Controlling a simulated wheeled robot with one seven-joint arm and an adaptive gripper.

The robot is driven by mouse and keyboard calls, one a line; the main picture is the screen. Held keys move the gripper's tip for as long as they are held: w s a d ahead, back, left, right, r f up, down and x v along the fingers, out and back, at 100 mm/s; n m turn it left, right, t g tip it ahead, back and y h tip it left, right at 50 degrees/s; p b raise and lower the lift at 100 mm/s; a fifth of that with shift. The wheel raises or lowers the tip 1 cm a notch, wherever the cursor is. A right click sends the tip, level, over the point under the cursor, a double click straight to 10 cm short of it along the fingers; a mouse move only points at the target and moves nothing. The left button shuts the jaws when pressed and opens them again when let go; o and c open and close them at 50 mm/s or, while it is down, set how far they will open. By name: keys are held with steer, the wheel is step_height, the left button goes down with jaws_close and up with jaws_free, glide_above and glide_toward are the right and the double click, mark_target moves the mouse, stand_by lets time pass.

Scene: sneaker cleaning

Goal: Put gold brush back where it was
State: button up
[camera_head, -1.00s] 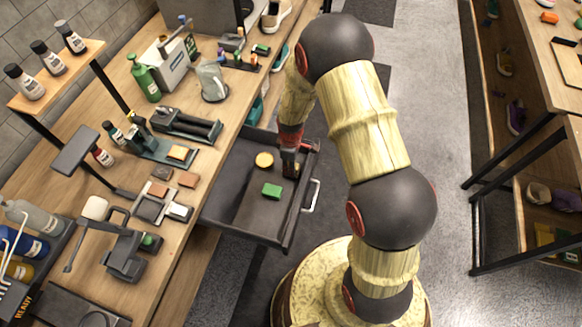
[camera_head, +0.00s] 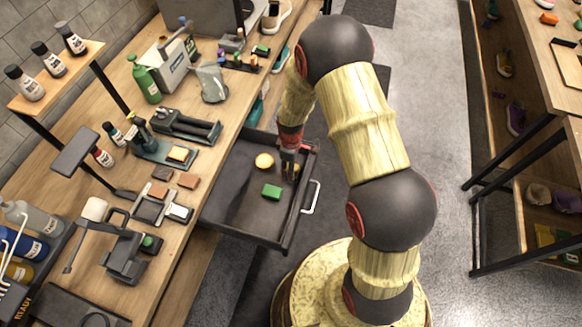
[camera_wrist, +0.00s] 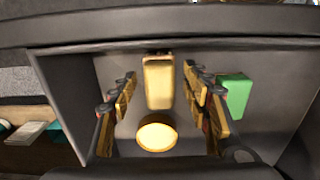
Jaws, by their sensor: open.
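An oblong gold piece, which looks like the gold brush (camera_wrist: 158,82), lies in the open drawer between my gripper's fingers in the wrist view, with a gap on both sides. In the head view, the gold brush (camera_head: 296,168) partly shows beside the fingertips, near the drawer's right wall. My gripper (camera_head: 288,172) is open and reaches down into the dark drawer (camera_head: 232,205). It also shows in the wrist view (camera_wrist: 160,90), with its two fingers spread. Bristles are not clear to see.
A round yellow-gold piece (camera_head: 264,160) and a green block (camera_head: 271,192) lie in the drawer close to my gripper. The drawer's walls stand near the fingers. The wooden workbench (camera_head: 215,150) at left holds bottles and tools. The drawer's front left floor is clear.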

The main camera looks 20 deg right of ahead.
steer(key=s+r+m+t+p, duration=0.1)
steer(key=s+r+m, duration=0.15)
steer(key=r, duration=1.45)
steer(key=s+r+m+t+p, duration=0.2)
steer(key=s+r, duration=0.1)
steer(key=r, duration=1.4)
steer(key=s+r+m+t, duration=0.2)
steer(key=s+r+m, duration=0.4)
steer(key=s+r, duration=0.6)
steer(key=s, duration=0.4)
steer(key=shift+s+r+t, duration=0.3)
